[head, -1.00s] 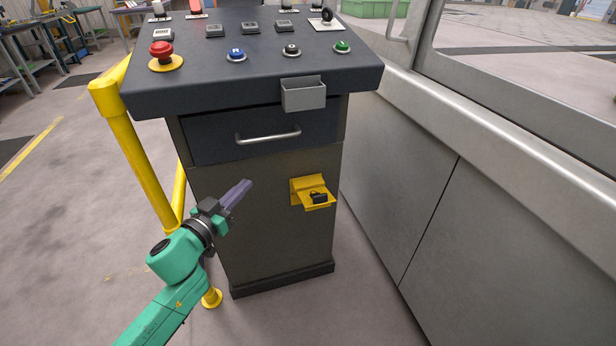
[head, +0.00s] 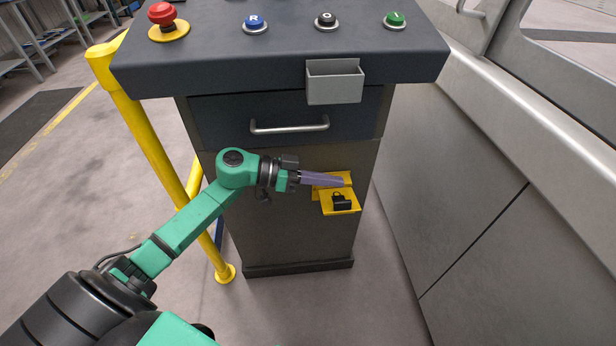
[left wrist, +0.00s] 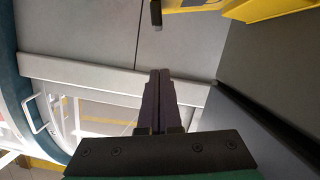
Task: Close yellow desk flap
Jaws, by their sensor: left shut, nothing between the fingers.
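The yellow desk flap (head: 341,209) is folded down and open on the front of the dark control desk (head: 290,220), below the drawer. A small black object (head: 342,202) sits on it. My left gripper (head: 341,182) is shut and empty. In the head view its fingertips overlap the upper part of the yellow holder, above the flap; I cannot tell whether they touch. In the left wrist view the shut fingers (left wrist: 158,85) point up the picture, and part of the yellow flap (left wrist: 262,9) shows at the top right. My right gripper is not in view.
A drawer with a metal handle (head: 289,125) and a grey box (head: 334,82) are above the flap. A yellow rail (head: 150,140) stands at the desk's left. Grey machine panels (head: 450,170) run along the right.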

